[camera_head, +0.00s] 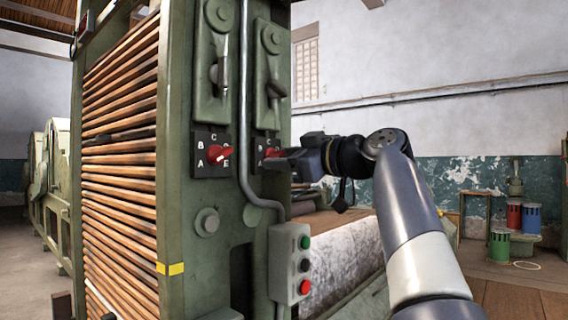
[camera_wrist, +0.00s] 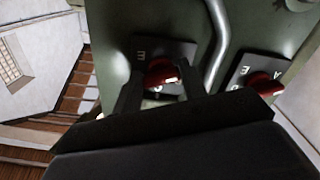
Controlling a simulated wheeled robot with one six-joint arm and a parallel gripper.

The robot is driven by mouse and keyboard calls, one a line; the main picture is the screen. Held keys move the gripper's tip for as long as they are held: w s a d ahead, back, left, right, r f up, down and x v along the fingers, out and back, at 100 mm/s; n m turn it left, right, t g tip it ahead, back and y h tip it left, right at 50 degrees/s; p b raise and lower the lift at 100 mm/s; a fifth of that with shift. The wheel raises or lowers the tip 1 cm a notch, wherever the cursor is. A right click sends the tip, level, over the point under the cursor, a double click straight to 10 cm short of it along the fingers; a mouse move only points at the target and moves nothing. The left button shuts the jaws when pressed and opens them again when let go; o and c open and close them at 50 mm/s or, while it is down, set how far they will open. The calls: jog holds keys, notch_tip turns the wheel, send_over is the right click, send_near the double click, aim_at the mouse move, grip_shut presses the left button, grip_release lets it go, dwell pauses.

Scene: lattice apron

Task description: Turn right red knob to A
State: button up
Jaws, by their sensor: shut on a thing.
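The right red knob (camera_head: 272,152) sits on a dark lettered plate on the green machine's front panel. My gripper (camera_head: 274,160) reaches it from the right and is shut on it. In the wrist view the knob (camera_wrist: 160,73) lies between my two fingers (camera_wrist: 160,88). An E shows on its plate (camera_wrist: 180,50) there; the other letters are partly covered by the fingers and knob. I cannot tell which letter the knob points to. The left red knob (camera_head: 217,153) is apart from my gripper, on its own plate with letters A, B, C and E.
A grey conduit (camera_head: 243,110) runs down between the two knobs. A box (camera_head: 290,263) with green, black and red buttons is below. Levers (camera_head: 222,75) are above the plates. A roller and bed lie to the right, with coloured canisters (camera_head: 530,218) farther off.

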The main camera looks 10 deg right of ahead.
jog(key=shift+n, duration=0.6)
jog(key=o, duration=1)
jog(key=v, duration=1)
jog(key=shift+s+d, duration=0.2)
jog(key=shift+s, duration=0.1)
jog(key=x, duration=1)
jog(key=shift+w+a, duration=0.2)
jog(key=shift+w, duration=0.1)
